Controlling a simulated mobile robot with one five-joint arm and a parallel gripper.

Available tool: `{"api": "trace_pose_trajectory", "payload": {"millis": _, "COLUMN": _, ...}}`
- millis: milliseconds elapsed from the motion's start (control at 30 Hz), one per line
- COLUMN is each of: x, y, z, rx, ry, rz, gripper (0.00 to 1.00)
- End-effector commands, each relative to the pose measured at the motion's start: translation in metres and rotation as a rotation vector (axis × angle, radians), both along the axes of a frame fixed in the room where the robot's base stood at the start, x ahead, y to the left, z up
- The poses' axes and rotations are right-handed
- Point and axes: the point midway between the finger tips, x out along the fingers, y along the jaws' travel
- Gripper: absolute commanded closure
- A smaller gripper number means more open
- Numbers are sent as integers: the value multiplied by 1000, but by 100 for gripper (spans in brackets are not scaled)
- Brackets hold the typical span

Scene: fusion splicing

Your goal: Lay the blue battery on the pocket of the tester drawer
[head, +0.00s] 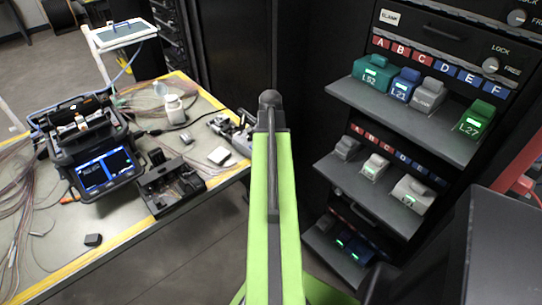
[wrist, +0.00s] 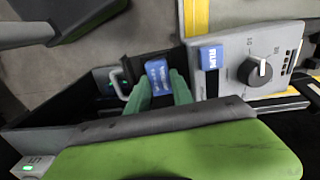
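In the wrist view a blue battery (wrist: 157,74) with white lettering sits between the green fingertips of my gripper (wrist: 163,92). The fingers close on its lower sides, and its lower end is hidden. To its right is the tester (wrist: 225,82), a pale panel with a black dial and a blue lettered block (wrist: 210,58). A dark drawer or tray (wrist: 62,112) lies left of and behind the fingers. I cannot make out its pocket. In the head view my arm hides the gripper and the held battery.
In the head view a black rack on the right has open shelves (head: 430,125) with several coloured units. On the left a yellow-edged bench (head: 120,235) carries a splicer (head: 85,150), a black tray (head: 170,187) and loose fibres. Floor shows between bench and rack.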

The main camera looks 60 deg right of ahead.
Motion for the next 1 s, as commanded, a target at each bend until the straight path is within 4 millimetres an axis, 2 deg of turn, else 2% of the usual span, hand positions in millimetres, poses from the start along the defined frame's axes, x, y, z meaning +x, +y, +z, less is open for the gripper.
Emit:
{"api": "trace_pose_trajectory", "payload": {"millis": 433, "x": -2, "y": -1, "z": 1, "rx": 0, "ry": 0, "rz": -3, "gripper": 64}}
{"api": "trace_pose_trajectory", "payload": {"millis": 567, "x": -2, "y": -1, "z": 8, "rx": 0, "ry": 0, "rz": -3, "gripper": 64}}
{"api": "trace_pose_trajectory", "payload": {"millis": 767, "x": -2, "y": -1, "z": 39, "rx": 0, "ry": 0, "rz": -4, "gripper": 64}}
{"api": "trace_pose_trajectory", "payload": {"millis": 1000, "x": -2, "y": -2, "z": 95, "rx": 0, "ry": 0, "rz": -4, "gripper": 64}}
